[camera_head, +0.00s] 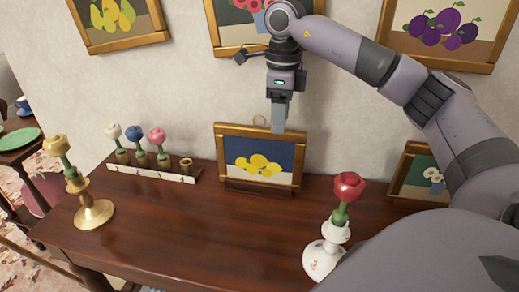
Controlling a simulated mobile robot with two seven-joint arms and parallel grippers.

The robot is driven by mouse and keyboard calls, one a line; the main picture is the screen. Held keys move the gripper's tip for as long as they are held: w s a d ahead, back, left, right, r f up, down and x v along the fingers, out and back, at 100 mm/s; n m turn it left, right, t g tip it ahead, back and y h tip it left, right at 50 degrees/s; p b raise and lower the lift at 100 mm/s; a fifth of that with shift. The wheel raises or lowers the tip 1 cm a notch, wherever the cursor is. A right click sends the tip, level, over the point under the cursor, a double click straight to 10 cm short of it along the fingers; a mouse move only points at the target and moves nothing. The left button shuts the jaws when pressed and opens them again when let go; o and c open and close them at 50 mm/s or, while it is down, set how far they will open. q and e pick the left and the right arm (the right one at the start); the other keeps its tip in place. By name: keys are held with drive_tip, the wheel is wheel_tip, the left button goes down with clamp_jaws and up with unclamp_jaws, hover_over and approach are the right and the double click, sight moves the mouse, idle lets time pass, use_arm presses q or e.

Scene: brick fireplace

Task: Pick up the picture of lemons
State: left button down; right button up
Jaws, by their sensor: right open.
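The picture of lemons (258,160) stands upright in a wooden frame on a dark ledge, at the back of the brown table near the wall. A small ring shows above its top edge. My right gripper (279,125) points down at the top edge of the frame, right of the ring, and overlaps it in the view. It is open, with nothing seen in it. I cannot tell whether the fingers touch the frame. My left gripper is not in view.
A red flower in a white vase (325,255) stands front right. A brass candlestick (94,213) with a yellow flower stands left. A white rack (150,172) holds flowers at the back left. Another framed picture (420,180) stands right, partly behind my arm. The middle of the table (200,235) is clear.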

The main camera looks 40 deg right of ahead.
sight(276, 139)
drive_tip(key=shift+w+d, duration=0.2)
drive_tip(key=shift+d, duration=0.1)
drive_tip(key=shift+w+d+f, duration=0.1)
drive_tip(key=shift+d, duration=0.05)
drive_tip(key=f, duration=0.6)
drive_tip(key=shift+w+a+f, duration=0.2)
drive_tip(key=shift+w+f, duration=0.15)
clamp_jaws()
